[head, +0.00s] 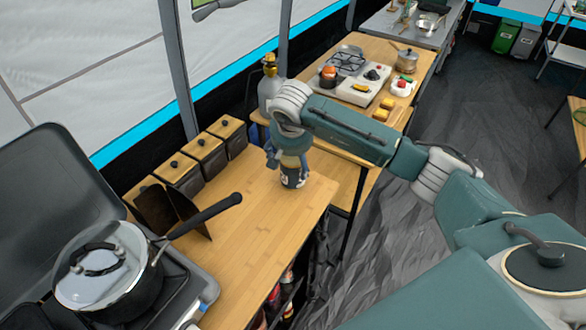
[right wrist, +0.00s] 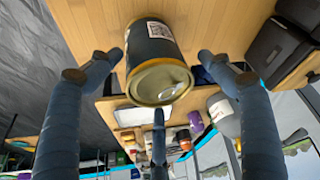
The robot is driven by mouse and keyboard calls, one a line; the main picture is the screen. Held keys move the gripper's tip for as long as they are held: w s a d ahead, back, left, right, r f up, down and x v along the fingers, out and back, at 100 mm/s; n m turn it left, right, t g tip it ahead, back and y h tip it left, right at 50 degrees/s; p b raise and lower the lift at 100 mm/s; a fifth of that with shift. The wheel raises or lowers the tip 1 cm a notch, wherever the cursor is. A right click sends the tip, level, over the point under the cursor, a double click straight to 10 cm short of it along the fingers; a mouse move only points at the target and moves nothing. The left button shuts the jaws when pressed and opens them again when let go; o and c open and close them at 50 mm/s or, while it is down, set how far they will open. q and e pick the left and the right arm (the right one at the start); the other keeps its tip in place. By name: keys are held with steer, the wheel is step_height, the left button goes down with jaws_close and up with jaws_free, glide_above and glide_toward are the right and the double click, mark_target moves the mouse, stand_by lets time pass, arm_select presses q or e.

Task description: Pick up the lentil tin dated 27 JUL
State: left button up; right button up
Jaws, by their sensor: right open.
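A dark tin (head: 292,178) with a gold rim stands on the far right end of the wooden counter (head: 235,245). In the right wrist view the tin (right wrist: 152,52) shows its gold lid and a pale printed label patch; no date is readable. My right gripper (head: 288,160) is over the tin and partly hides it. In the right wrist view its fingers (right wrist: 160,62) are open, spread to both sides of the tin, with gaps between. My left gripper is not in view.
Dark boxes with wooden lids (head: 205,155) stand in a row along the tent wall. A lidded pan (head: 105,270) sits on a stove at the left. A grey bottle (head: 268,85) stands behind my right gripper. A second table with a hob (head: 365,85) is further back.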

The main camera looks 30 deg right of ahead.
steer(key=c, duration=1)
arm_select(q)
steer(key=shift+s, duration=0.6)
arm_select(e)
steer(key=shift+r, duration=0.1)
steer(key=c, duration=0.9)
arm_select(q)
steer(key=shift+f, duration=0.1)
arm_select(e)
steer(key=shift+w+r, duration=0.1)
